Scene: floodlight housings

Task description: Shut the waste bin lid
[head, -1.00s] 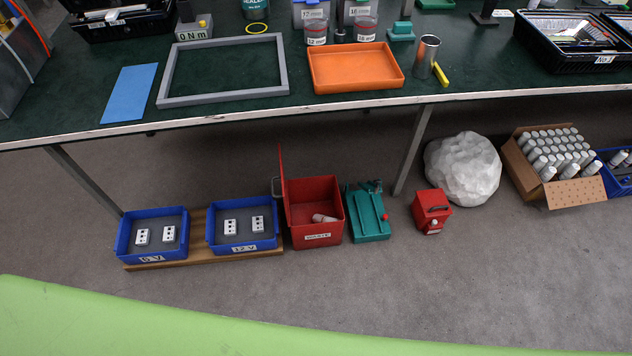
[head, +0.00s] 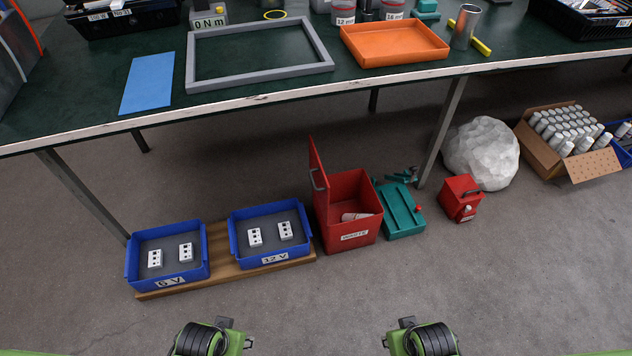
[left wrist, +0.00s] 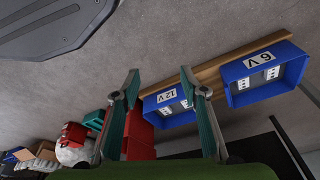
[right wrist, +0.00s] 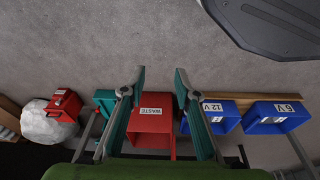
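The red waste bin (head: 345,246), labelled WASTE, stands on the floor under the front of the table in the head view. Its lid (head: 317,160) stands up at the bin's left side, open, with a grey handle on it. Something whitish lies inside the bin. The bin also shows in the right wrist view (right wrist: 150,126) between my right fingers, some way beyond them, and partly in the left wrist view (left wrist: 138,135). My left gripper (left wrist: 160,75) and right gripper (right wrist: 160,75) are both open and empty. Neither gripper's fingers show in the head view.
Left of the bin, blue 6 V (head: 137,268) and 12 V (head: 240,250) trays sit on a wooden board (head: 220,275). A teal device (head: 402,222) stands close on the right, then a red box (head: 460,200). A table leg (head: 440,135) rises behind. The floor in front is clear.

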